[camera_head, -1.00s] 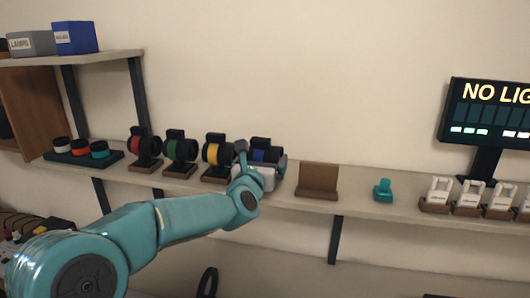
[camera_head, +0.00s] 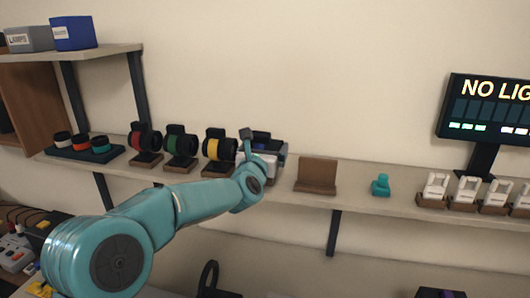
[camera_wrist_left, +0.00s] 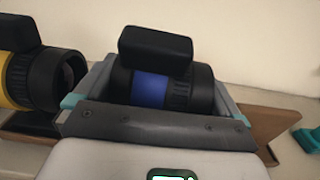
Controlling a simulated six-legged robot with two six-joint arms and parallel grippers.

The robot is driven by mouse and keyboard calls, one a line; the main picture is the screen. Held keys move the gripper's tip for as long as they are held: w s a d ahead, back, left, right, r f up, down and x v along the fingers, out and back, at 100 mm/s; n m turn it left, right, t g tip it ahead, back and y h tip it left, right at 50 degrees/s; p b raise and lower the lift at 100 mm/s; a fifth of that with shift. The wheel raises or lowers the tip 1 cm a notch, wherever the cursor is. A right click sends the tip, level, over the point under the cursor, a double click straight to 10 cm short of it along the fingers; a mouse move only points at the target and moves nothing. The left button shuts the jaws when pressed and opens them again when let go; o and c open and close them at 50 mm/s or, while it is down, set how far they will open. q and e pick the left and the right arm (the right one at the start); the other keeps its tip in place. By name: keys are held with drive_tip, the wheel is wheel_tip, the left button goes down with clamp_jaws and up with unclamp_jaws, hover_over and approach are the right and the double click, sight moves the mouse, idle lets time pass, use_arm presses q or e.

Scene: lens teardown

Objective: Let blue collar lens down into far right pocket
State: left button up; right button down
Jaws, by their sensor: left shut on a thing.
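The blue collar lens (camera_head: 262,138) is a black barrel with a blue band and a black block on top. My left gripper (camera_head: 259,150) is shut on it at the shelf, right of the yellow collar lens (camera_head: 218,148). In the left wrist view the blue collar lens (camera_wrist_left: 151,90) lies crosswise between the two grey fingers of the left gripper (camera_wrist_left: 150,100). The gripper hides its underside, so I cannot tell whether it touches a stand. Which place is the far right pocket is not clear. My right gripper is out of view.
Red (camera_head: 144,139) and green (camera_head: 180,146) collar lenses stand on brown stands to the left. An empty brown stand (camera_head: 317,174) is to the right, then a teal piece (camera_head: 381,185) and white holders (camera_head: 436,188). A dark tray (camera_head: 84,150) holds three rings at far left.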

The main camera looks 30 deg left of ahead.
sight(263, 132)
use_arm(q)
wheel_tip(263, 132, up, 9)
drive_tip(key=shift+s+r+p, duration=0.1)
drive_tip(key=shift+s+p, duration=0.05)
drive_tip(key=shift+p, duration=0.7)
drive_tip(key=shift+r, duration=0.25)
drive_tip(key=shift+a, duration=0.1)
drive_tip(key=shift+r, duration=0.1)
drive_tip(key=shift+a+g, duration=0.15)
drive_tip(key=shift+g, duration=0.15)
